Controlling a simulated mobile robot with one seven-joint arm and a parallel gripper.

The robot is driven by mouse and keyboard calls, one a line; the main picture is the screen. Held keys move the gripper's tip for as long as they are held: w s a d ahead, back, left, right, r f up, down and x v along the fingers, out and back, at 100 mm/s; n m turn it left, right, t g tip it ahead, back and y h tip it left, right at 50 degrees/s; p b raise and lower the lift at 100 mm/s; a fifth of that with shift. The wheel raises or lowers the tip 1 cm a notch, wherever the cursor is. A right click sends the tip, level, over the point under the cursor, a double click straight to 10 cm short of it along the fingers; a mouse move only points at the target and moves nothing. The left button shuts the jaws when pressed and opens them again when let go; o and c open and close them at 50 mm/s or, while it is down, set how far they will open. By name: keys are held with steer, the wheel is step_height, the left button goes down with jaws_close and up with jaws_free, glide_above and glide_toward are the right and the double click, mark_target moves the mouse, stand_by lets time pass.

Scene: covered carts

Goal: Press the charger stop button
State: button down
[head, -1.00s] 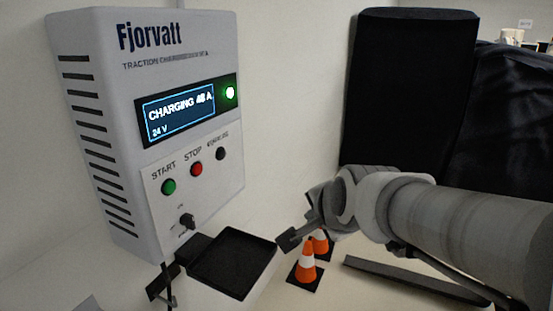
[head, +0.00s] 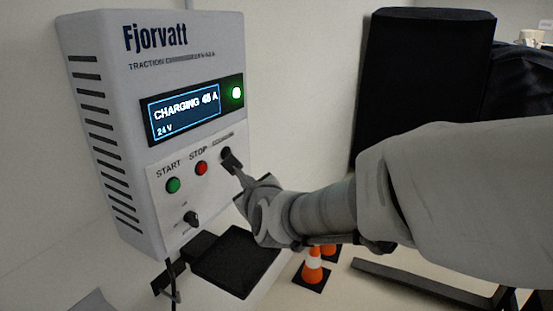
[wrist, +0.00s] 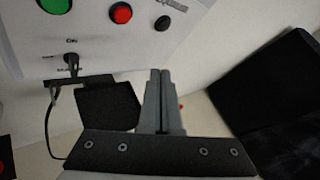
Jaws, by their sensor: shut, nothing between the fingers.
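The charger (head: 85,120) is a pale grey wall box marked Fjorvatt. Its lit display (head: 184,112) reads CHARGING 48 A, 24 V, and a green lamp glows beside it. The red stop button (head: 201,168) sits between the green start button (head: 173,185) and a black button (head: 225,153). The stop button also shows at the top of the wrist view (wrist: 121,13). My gripper (head: 231,162) is shut and empty, in front of the panel's right side, right of the stop button and close to the black button. I cannot tell whether it touches the panel.
A black knob (head: 190,218) is below the buttons. A black tray (head: 236,262) juts out under the charger. Orange cones (head: 312,268) stand on the floor behind my arm. A tall black covered shape (head: 425,75) stands at the right.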

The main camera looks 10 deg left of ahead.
mark_target(203, 169)
steer(key=shift+a, duration=0.1)
steer(key=w+a+p, duration=0.3)
steer(key=a+p, duration=0.1)
steer(key=a, duration=0.4)
steer(key=shift+w, duration=0.2)
stand_by(2.1)
steer(key=shift+w+a, duration=0.15)
steer(key=shift+a, duration=0.2)
steer(key=shift+w+a+b, duration=0.15)
steer(key=shift+a+b, duration=0.25)
stand_by(0.5)
stand_by(0.4)
steer(key=shift+s+d+b, duration=0.35)
steer(key=shift+d+b, duration=0.45)
